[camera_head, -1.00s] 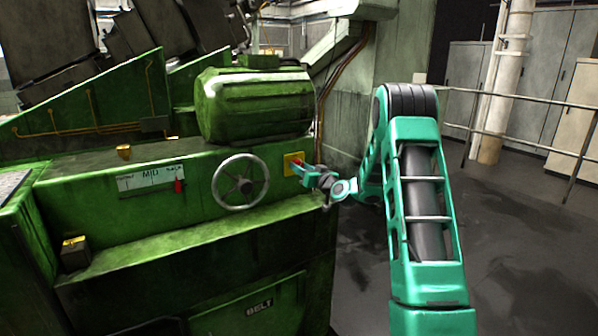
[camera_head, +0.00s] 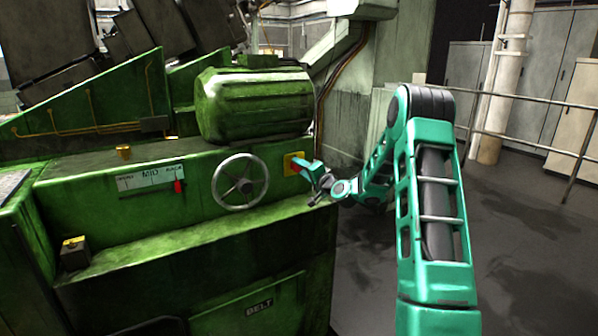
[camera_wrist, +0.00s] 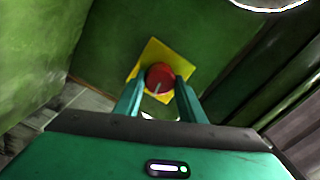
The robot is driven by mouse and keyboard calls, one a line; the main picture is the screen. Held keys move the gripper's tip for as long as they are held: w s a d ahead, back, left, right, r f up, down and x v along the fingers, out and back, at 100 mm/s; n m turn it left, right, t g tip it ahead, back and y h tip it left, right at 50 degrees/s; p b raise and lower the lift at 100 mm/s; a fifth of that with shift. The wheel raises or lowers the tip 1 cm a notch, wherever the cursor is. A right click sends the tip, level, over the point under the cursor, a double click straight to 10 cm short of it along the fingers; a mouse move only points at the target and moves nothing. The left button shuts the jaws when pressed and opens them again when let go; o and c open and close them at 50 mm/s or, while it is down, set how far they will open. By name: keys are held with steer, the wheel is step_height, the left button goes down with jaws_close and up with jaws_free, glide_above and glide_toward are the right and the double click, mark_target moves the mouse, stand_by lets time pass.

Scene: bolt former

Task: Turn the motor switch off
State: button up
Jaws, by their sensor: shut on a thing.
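The motor switch is a round red knob (camera_wrist: 160,74) with a pale line on its face, on a yellow plate (camera_wrist: 150,52). In the head view my gripper (camera_head: 302,166) reaches the plate from the right. The wrist view shows the plate tilted.
The spoked handwheel (camera_head: 240,182) is close to the left of the plate. The green motor housing (camera_head: 255,105) bulges above. Open floor and a railing (camera_head: 540,102) lie to the right.

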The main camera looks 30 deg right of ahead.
steer(key=shift+d+f+m, duration=0.1)
steer(key=shift+f+m, duration=0.15)
steer(key=shift+m, duration=0.75)
steer(key=o, duration=0.9)
steer(key=shift+s, duration=0.1)
steer(key=shift+o, duration=0.7)
steer(key=shift+r, duration=0.1)
steer(key=s, duration=1)
steer(key=shift+s, duration=0.25)
steer(key=shift+d, duration=0.1)
